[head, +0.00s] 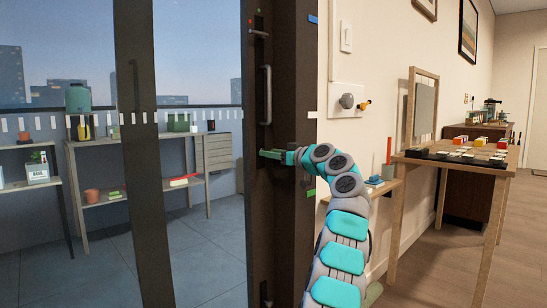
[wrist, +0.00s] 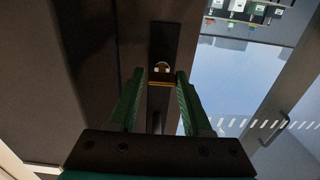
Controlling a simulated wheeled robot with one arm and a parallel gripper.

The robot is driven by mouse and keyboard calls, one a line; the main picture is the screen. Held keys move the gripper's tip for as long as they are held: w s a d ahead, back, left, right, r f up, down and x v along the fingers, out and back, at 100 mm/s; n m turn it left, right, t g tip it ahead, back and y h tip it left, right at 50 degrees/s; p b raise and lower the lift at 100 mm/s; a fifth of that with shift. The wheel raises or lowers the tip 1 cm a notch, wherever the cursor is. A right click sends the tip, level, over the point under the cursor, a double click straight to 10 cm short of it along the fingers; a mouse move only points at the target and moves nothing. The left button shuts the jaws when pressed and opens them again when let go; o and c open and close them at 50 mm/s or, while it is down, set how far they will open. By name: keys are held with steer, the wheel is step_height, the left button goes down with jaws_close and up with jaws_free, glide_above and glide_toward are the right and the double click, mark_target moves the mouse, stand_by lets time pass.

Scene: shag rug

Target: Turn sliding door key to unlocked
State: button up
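The sliding door's dark frame (head: 284,220) stands left of the cream wall, with a grey vertical handle (head: 266,95) on it. In the wrist view, a small pale, rounded key (wrist: 162,67) shows on a dark lock plate (wrist: 164,42), with a thin gold band just below it. My gripper (head: 264,154) is at the door frame, below the handle, in the head view. Its two green fingers are apart in the wrist view (wrist: 161,78), with the key between and slightly beyond their tips. I see a gap on each side. The head view does not show the key clearly.
Small red and green marks (head: 250,27) are high on the door frame. A wall knob (head: 347,101) and a wooden table (head: 460,159) are to the right. Glass panes are left of the frame, with shelves (head: 150,142) and pots beyond them.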

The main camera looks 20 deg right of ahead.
jaws_close()
steer(key=shift+r+m, duration=0.1)
steer(key=shift+m, duration=0.3)
steer(key=m+p, duration=0.7)
steer(key=m, duration=0.3)
steer(key=shift+a+m, duration=0.1)
steer(key=shift+m, duration=0.3)
steer(key=shift+s+m+p, duration=0.2)
steer(key=shift+m+p, duration=2.85)
steer(key=shift+m, duration=0.15)
steer(key=shift+d, duration=0.2)
